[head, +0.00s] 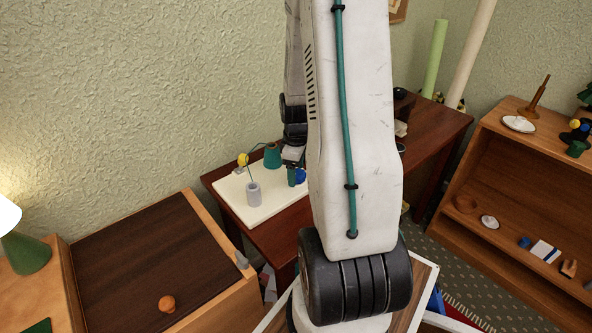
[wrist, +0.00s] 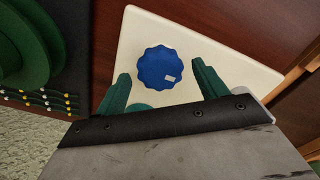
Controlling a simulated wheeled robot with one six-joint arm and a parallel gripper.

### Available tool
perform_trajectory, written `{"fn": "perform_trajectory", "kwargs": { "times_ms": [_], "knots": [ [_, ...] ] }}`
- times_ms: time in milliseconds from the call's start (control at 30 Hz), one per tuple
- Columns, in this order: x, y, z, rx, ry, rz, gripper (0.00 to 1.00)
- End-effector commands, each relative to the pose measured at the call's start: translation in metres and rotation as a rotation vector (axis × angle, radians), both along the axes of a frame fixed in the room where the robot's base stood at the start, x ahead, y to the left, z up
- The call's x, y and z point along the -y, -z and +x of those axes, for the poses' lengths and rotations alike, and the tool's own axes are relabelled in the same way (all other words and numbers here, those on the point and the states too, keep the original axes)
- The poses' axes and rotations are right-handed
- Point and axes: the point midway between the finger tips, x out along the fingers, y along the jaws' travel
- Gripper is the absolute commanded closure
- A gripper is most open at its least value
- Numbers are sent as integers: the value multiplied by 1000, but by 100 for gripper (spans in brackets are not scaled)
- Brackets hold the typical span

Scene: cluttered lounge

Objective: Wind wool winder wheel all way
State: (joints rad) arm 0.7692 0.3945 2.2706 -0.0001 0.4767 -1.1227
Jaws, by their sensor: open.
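The wool winder stands on a cream board (head: 262,202) on a dark red-brown table, with a grey spool (head: 254,194), a yellow ball (head: 242,159) and a teal cone (head: 272,156). A blue scalloped wheel (wrist: 158,67) with a small pale label shows in the wrist view over the board; in the head view it is a small blue patch (head: 301,175). My gripper (wrist: 161,73) is open, its green fingers on either side of the wheel in the picture. I cannot tell whether they touch it. In the head view my arm hides part of the board's right side.
A wooden cabinet with a dark top (head: 135,262) and an orange knob (head: 167,303) stands at front left. A wooden shelf (head: 500,150) with small items stands at right. In the wrist view, a large green round thing (wrist: 22,45) is at left.

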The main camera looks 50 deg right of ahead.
Motion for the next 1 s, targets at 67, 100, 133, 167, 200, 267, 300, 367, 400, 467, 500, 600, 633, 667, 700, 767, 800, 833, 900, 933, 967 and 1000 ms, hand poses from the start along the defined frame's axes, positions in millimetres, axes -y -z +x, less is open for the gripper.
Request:
{"fn": "perform_trajectory", "kwargs": {
  "times_ms": [67,100,133,167,200,267,300,367,400,467,500,600,633,667,700,767,800,833,900,933,967,1000],
  "knots": [
    [0,3,0,0,0,0,29],
    [0,3,0,0,0,0,29],
    [0,4,0,0,0,0,29],
    [0,4,0,0,0,-1,29],
    [0,3,0,0,0,-1,29],
    [0,3,0,0,0,-1,29],
    [0,3,0,0,0,0,31],
    [0,3,0,0,0,0,48],
    [0,3,0,0,0,0,59],
    [0,3,0,0,0,-1,73],
    [0,3,0,0,0,-1,73],
    [0,3,0,0,1,-1,73],
    [0,3,0,0,3,-1,73],
    [0,3,0,0,5,-1,73],
    [0,3,0,0,9,-1,73],
    [0,3,0,1,21,-1,73],
    [0,3,0,1,32,-1,73],
    [0,3,0,1,42,-1,73],
    [1,3,1,2,73,-2,73],
    [1,3,1,2,88,-2,73],
    [1,3,1,2,106,-2,73],
    [1,3,1,2,132,-2,73]
  ]
}}
